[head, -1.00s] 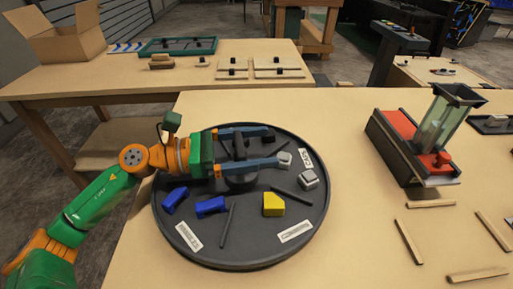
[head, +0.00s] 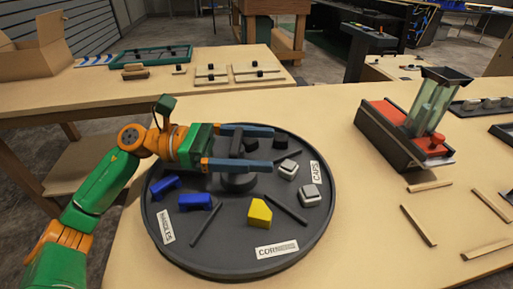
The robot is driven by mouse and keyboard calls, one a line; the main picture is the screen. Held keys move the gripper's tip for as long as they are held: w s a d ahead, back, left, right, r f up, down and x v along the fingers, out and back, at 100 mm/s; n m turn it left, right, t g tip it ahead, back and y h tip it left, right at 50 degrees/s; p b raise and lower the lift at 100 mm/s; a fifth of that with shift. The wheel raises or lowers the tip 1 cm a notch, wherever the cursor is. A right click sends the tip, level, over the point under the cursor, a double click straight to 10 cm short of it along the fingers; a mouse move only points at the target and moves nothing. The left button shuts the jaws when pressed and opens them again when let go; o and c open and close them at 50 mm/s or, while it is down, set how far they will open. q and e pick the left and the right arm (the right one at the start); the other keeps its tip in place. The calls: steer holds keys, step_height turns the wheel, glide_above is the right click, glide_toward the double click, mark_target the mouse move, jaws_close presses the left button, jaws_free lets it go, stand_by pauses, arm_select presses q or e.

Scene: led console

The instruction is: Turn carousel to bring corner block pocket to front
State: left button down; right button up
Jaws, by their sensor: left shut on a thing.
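The carousel (head: 215,258) is a round dark tray with thin dividers and white labels on the table. A yellow corner block (head: 259,212) lies in the pocket whose label (head: 277,249) seems to begin "COR"; this pocket is at the front, slightly right of the centre. Blue handles (head: 195,201) lie at the left by the HANDLES label (head: 165,227). Grey-white caps (head: 310,195) lie at the right by the CAPS label (head: 316,172). My left gripper (head: 271,148) reaches over the hub, shut on the carousel's dark central knob (head: 237,144). My right gripper is out of view.
A red and black device with a clear chute (head: 405,135) stands on the table to the right. Wooden strips (head: 418,225) lie in front of it. A second table (head: 100,97) behind holds an open cardboard box (head: 35,45) and a green frame (head: 150,54).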

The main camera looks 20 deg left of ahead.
arm_select(q)
steer(key=shift+g, duration=0.3)
jaws_free()
steer(key=b, duration=0.3)
glide_above(219, 176)
steer(key=shift+w+d+f, duration=0.1)
steer(key=shift+d, duration=0.3)
steer(key=shift+a, duration=0.35)
